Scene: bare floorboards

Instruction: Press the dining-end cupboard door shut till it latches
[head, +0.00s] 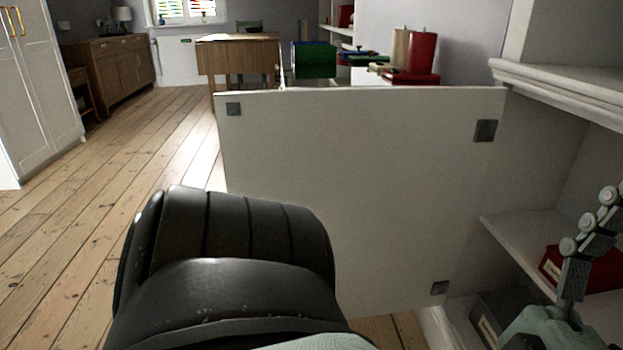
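The cupboard door (360,165) is a plain white panel standing open in the middle of the head view. It juts out to the left from the white cupboard (525,232) at the right, with metal plates at its corners. The door's lower left is hidden by a large black ribbed shape. My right gripper (588,235) shows at the lower right in front of the cupboard's open shelves, apart from the door as far as I can see. Only one jointed grey finger shows, so its opening is unclear. My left gripper is not in view.
A red box (561,270) and a dark grey box (497,317) lie inside the cupboard. Books (420,52) show beyond the door's top edge. A wooden table (238,58) and a sideboard (112,70) stand farther back. Floorboards at left are clear.

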